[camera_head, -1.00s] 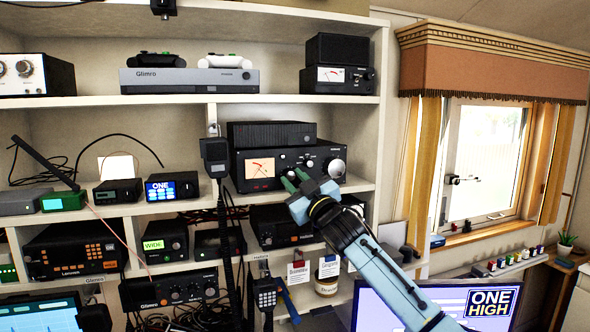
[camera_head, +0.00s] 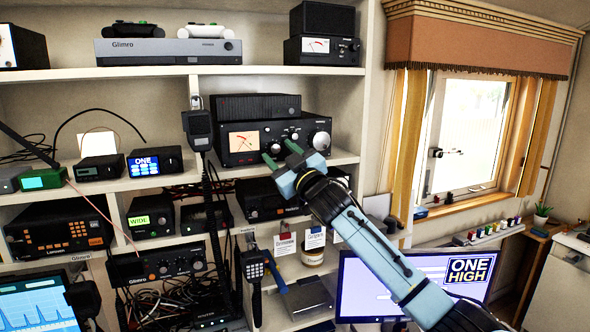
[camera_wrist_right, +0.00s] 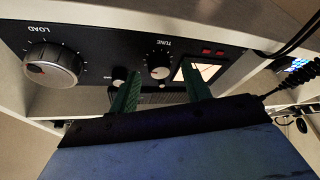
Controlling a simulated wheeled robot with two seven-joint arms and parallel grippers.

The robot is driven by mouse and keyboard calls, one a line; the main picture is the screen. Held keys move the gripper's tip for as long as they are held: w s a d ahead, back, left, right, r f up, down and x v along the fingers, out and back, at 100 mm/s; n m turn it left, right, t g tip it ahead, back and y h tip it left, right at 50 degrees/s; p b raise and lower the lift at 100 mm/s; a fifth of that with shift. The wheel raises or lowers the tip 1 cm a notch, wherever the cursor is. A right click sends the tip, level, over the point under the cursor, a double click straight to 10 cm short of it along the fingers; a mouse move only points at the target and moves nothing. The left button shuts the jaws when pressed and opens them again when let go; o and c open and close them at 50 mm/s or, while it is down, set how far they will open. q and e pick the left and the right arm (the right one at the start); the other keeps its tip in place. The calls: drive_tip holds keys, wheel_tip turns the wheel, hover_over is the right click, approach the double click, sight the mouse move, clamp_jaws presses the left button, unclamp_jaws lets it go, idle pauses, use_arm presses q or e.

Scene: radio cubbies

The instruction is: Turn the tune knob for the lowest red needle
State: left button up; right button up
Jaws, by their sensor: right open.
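The black radio unit (camera_head: 226,158) stands on the middle shelf, with a lit meter (camera_head: 244,142) showing a red needle. Its large LOAD knob (camera_head: 319,140) is at the right. In the right wrist view, the TUNE knob (camera_wrist_right: 159,66) lies between the LOAD knob (camera_wrist_right: 50,66) and the lit meter (camera_wrist_right: 203,72). My right gripper (camera_head: 281,153) is open, its green fingers reaching up to the unit's front. In the wrist view, the fingertips (camera_wrist_right: 163,78) stand on either side of the TUNE knob, apart from it. My left gripper is out of view.
A hand microphone (camera_head: 198,126) hangs on the shelf divider left of the unit. Below are another black radio (camera_head: 262,203) and hanging paper tags (camera_head: 285,243). A monitor (camera_head: 362,289) stands at the lower right. The shelf edge runs just under my gripper.

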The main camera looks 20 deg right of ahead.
drive_tip(key=b+v, duration=0.3)
drive_tip(key=v, duration=1)
idle(0.4)
drive_tip(key=w+a+r+m+h+p, duration=0.1)
drive_tip(key=w+m+h, duration=0.1)
drive_tip(key=w, duration=0.2)
drive_tip(key=w+a+r+m+t+h+p, duration=0.1)
drive_tip(key=w+m, duration=0.2)
drive_tip(key=w, duration=0.1)
drive_tip(key=w+a+r+m+h+p, duration=0.1)
drive_tip(key=w+a+r+m+h, duration=0.1)
drive_tip(key=w, duration=0.2)
drive_tip(key=shift+w+m+h, duration=0.15)
drive_tip(key=shift+m+h, duration=0.15)
drive_tip(key=shift+m, duration=0.1)
idle(0.4)
drive_tip(key=shift+c, duration=0.5)
